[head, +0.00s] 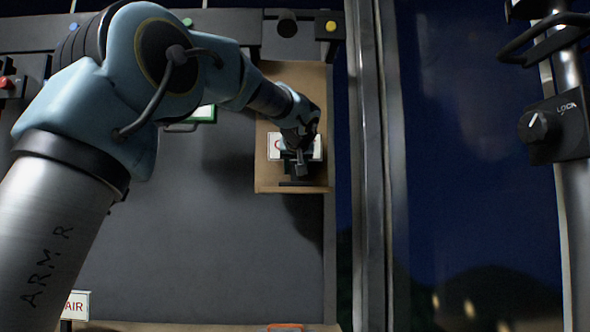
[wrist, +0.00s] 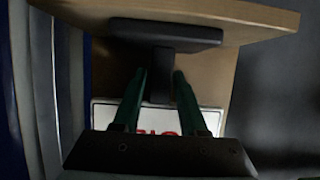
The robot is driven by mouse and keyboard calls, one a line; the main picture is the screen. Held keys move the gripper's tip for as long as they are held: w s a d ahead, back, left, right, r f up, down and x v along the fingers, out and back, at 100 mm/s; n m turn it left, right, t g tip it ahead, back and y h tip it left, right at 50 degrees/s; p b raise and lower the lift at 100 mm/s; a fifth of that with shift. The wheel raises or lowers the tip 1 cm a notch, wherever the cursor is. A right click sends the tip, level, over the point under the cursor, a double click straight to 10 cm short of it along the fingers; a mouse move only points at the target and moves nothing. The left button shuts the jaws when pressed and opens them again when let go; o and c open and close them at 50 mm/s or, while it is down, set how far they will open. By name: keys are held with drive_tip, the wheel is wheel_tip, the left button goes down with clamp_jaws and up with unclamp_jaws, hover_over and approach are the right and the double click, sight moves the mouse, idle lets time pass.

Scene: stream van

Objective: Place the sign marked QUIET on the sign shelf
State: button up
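A white sign with red lettering (head: 316,147) stands on a dark stem and flat base (head: 297,183) in a tan, wood-coloured shelf unit (head: 263,180). My gripper (head: 300,165) is in front of it and hides most of the word, so I cannot read it fully. In the wrist view, which looks inverted, the sign's white face (wrist: 103,115) and part of its red letters show behind my green fingers (wrist: 160,80). The dark stem (wrist: 162,75) lies between the fingertips, very close to both. I cannot tell whether they press on it. The base (wrist: 165,33) is against the tan board.
A second white sign ending in AIR (head: 75,305) stands at the lower left. An orange item (head: 285,326) is at the bottom edge. A green-framed item (head: 203,114) is left of the shelf unit. A metal post (head: 372,170) rises to its right. The grey panel (head: 200,230) is bare.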

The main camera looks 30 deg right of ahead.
drive_tip(key=shift+o, duration=1.2)
drive_tip(key=shift+r, duration=0.15)
drive_tip(key=shift+s+r, duration=0.1)
drive_tip(key=shift+s, duration=0.05)
drive_tip(key=b+v, duration=0.3)
drive_tip(key=v, duration=0.8)
drive_tip(key=shift+s+a+r+b, duration=0.2)
drive_tip(key=shift+s+b, duration=0.05)
drive_tip(key=shift+b, duration=0.1)
